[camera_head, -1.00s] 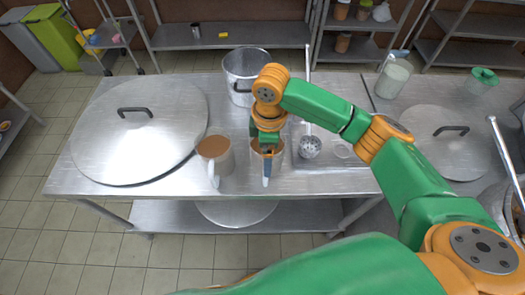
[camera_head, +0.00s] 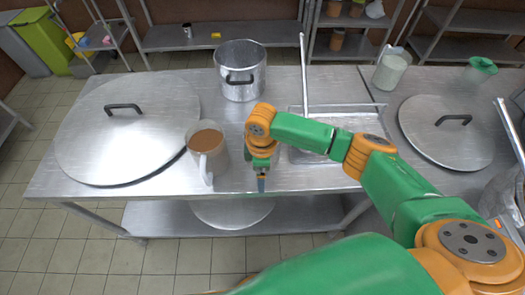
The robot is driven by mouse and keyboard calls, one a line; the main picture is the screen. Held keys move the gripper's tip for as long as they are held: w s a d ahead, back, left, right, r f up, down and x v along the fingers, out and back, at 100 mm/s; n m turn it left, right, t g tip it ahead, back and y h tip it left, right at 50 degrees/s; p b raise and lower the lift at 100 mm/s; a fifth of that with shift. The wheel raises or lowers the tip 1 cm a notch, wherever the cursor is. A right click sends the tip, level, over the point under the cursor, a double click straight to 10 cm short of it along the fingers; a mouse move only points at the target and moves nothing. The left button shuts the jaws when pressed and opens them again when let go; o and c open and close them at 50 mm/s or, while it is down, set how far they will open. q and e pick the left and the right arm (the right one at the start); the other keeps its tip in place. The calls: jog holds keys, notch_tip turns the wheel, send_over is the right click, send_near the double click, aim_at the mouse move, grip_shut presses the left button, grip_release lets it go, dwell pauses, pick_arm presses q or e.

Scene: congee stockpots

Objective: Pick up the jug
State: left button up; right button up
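A pale jug (camera_head: 209,158) with brown liquid stands upright on the steel table, beside the big lid, its handle toward the front edge. My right gripper (camera_head: 261,184) points down near the table's front edge, to the right of this jug and apart from it. Its fingers are seen edge-on, so I cannot tell whether they are open; no jug shows in them. A second brown-filled jug, earlier at this gripper, is not visible now. Another clear jug with whitish contents (camera_head: 390,73) stands at the back right. My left gripper is not in view.
A large round lid (camera_head: 126,126) covers the table's left. An open stockpot (camera_head: 240,72) stands at the back. A shallow tray (camera_head: 298,155) with a long-handled utensil (camera_head: 303,75) lies behind my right arm. Another lid (camera_head: 445,130) and a green item (camera_head: 480,69) are at right.

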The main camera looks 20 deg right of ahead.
grip_shut()
jog(key=shift+r, duration=0.1)
jog(key=shift+w+r, duration=0.1)
jog(key=shift+w, duration=0.05)
dwell(0.3)
